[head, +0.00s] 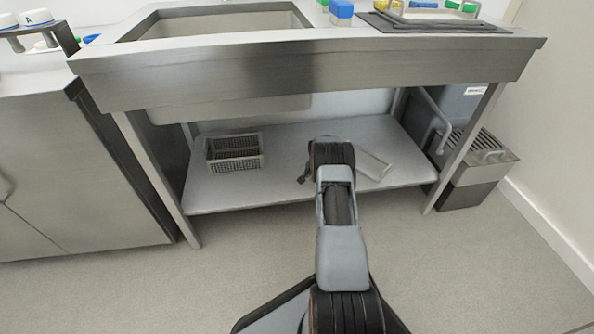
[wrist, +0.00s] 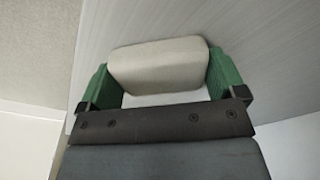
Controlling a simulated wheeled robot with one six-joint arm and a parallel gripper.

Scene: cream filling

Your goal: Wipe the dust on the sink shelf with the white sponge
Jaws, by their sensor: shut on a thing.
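My gripper (wrist: 158,78) has green fingers and is shut on the white sponge (wrist: 155,62), one finger at each side of it. The sponge is a pale rounded block. The grey sink shelf (head: 290,150) lies below the sink in the head view, and a grey surface that looks like it (wrist: 255,40) fills the upper right of the wrist view behind the sponge. I cannot tell whether the sponge touches it. In the head view my arm reaches over the shelf's middle and hides the sponge and fingertips. I cannot make out dust.
A grey basket (head: 234,152) stands on the shelf's left part. A pale flat rectangular thing (head: 373,165) lies right of my arm. Table legs (head: 158,178) flank the shelf, and the steel counter front (head: 300,75) is above. A grey bin-like unit (head: 478,175) stands at right.

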